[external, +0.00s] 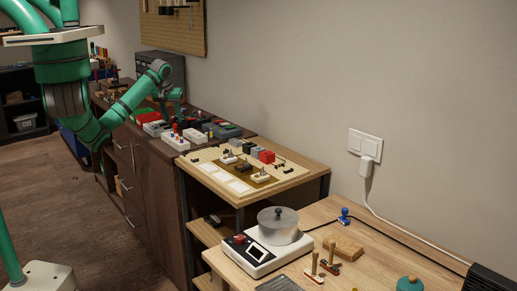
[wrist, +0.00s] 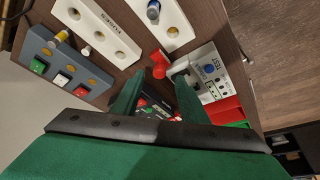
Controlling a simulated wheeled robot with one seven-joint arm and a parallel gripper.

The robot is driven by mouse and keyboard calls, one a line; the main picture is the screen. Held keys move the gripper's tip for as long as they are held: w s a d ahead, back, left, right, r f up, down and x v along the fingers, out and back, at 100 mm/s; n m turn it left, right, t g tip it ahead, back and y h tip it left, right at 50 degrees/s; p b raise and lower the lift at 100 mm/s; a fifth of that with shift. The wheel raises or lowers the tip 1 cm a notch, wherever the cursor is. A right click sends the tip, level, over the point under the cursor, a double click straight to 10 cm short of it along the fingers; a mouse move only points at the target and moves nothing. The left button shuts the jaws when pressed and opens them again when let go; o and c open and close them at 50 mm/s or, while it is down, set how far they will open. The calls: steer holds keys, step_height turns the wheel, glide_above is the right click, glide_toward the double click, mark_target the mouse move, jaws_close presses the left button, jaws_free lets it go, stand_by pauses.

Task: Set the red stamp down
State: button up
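A small red piece with a rounded knob and a wider end, which looks like the red stamp (wrist: 160,65), shows in the wrist view on the dark brown top, just beyond my fingertips. My gripper (wrist: 158,88) points down at this top, its two dark green fingers spread with a gap between them. The red piece does not appear clamped; whether a finger touches it I cannot tell. In the external view my gripper (external: 174,95) is small and hangs over the dark cabinet top.
White blocks with holes (wrist: 95,32), a grey box with coloured switches (wrist: 68,68) and a white meter (wrist: 210,75) crowd around my gripper. A bare brown strip (wrist: 120,72) lies left of the red piece. A light wooden bench (external: 330,215) stands in front.

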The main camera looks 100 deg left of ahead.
steer(key=shift+x, duration=1.7)
steer(key=shift+d, duration=0.1)
jaws_close()
steer(key=shift+r, duration=0.15)
steer(key=shift+w+r, duration=0.1)
steer(key=shift+r, duration=0.45)
steer(key=s+d+r, duration=0.2)
steer(key=d+r, duration=0.9)
steer(key=d, duration=0.2)
steer(key=shift+s+d+r, duration=0.15)
steer(key=shift+d+r, duration=0.2)
steer(key=shift+d, duration=0.05)
